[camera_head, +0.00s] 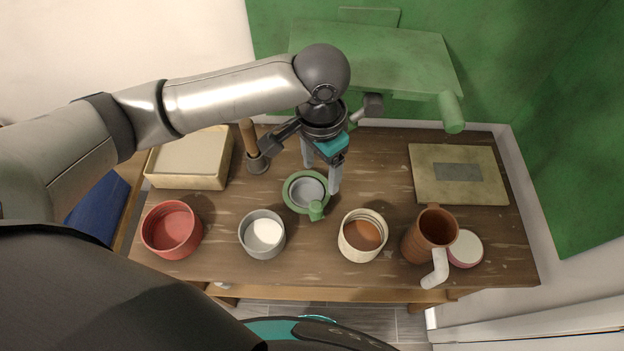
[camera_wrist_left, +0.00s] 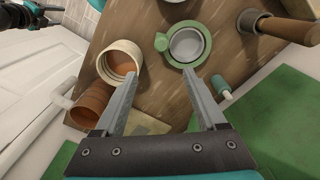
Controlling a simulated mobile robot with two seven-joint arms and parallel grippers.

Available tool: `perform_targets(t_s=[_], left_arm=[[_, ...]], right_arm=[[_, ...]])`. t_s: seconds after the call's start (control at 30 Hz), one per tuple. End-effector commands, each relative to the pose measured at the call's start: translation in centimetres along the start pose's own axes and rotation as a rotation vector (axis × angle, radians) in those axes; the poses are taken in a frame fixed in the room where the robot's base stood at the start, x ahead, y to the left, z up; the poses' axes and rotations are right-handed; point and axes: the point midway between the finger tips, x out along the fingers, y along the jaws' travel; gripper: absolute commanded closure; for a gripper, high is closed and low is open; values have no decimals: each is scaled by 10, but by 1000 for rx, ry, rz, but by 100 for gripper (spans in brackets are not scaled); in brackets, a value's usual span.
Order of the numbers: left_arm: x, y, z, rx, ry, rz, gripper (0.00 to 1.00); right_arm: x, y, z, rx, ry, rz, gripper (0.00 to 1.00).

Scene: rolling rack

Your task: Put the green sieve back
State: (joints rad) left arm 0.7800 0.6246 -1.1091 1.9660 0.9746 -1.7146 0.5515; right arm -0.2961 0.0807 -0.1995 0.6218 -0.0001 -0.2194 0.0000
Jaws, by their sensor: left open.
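The green sieve (camera_head: 291,203) is a round green ring with a pale grey inside and a short green handle, at the middle of the wooden table top. My left gripper (camera_head: 322,176) is open above the sieve, at its far right side, with its fingers pointing down and nothing between them. In the left wrist view the sieve (camera_wrist_left: 204,41) lies beyond the open fingertips (camera_wrist_left: 160,75), with its handle to the left. I cannot tell whether anything supports the sieve. A dark shape in the upper left of the wrist view may be my right gripper; its jaws are unclear.
A red bowl (camera_head: 172,252), a grey cup (camera_head: 262,252) and a cream pot (camera_head: 362,255) stand along the near edge. A brown mug (camera_head: 424,246) is at the right. Behind are a cream tray (camera_head: 150,178), a wooden-handled tool (camera_head: 249,132) and a beige board (camera_head: 425,193).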

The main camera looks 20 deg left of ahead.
Motion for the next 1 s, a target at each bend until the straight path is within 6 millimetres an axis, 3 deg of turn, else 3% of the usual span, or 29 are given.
perform_targets(t_s=[0.17,0.5,0.83,1.0], left_arm=[[7,-6,5,-6,-27,-15,27],[76,-6,6,-5,-25,-14,27],[104,-6,7,-4,-22,-14,27],[130,-3,10,-4,-24,-14,27]], right_arm=[[0,0,1,0,-1,-1,38],[6,-2,6,0,-9,-2,38],[8,-2,6,0,-9,-2,38],[8,-2,6,0,-9,-2,38]])
